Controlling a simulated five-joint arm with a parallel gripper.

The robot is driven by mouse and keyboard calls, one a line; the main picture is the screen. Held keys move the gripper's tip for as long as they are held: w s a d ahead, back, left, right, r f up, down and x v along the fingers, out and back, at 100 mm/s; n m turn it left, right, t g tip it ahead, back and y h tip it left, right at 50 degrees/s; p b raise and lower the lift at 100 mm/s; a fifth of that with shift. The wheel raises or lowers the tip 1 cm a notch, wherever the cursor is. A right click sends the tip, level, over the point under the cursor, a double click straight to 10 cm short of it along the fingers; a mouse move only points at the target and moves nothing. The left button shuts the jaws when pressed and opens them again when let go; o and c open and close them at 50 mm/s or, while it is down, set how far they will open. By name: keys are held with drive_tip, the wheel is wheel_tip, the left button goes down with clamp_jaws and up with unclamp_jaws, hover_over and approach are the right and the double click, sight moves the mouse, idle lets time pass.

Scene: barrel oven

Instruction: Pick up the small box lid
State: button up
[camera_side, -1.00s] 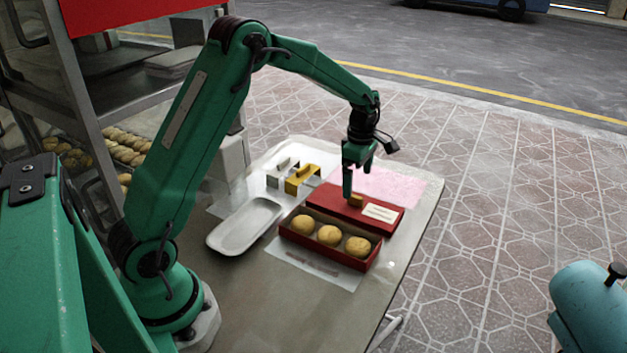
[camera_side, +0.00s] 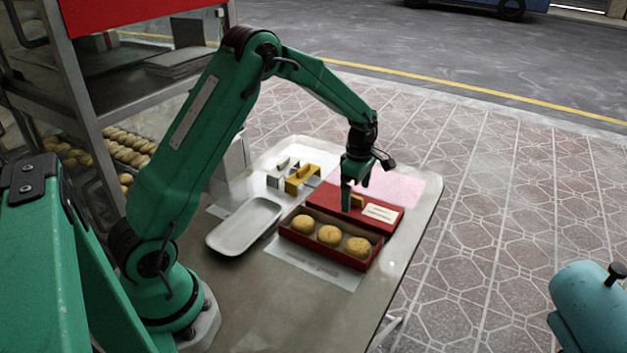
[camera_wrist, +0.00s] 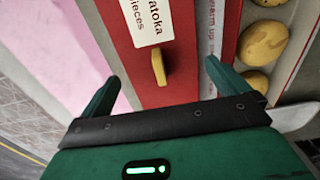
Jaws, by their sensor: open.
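The small box lid (camera_side: 342,200) is a flat red panel with a white label and a yellow tab handle (camera_wrist: 159,67). It lies on the table right behind the open red box (camera_side: 331,253) in the side view. In the wrist view the lid (camera_wrist: 156,96) runs up the middle, with the handle between my fingers. My gripper (camera_side: 356,193) points down over the lid in the side view, close to the handle. It also shows in the wrist view (camera_wrist: 160,84), open and empty, one finger on each side of the lid. Whether a fingertip touches the lid is not clear.
The red box holds three round buns (camera_side: 329,235). A white tray (camera_side: 243,228) lies to its left. A yellow holder (camera_side: 303,179) stands behind the tray. A pink sheet (camera_side: 392,186) lies behind the lid. The table's right front (camera_side: 385,290) is clear.

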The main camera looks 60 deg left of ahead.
sight(356, 196)
drive_tip(key=shift+f, duration=1.65)
drive_tip(key=c, duration=0.6)
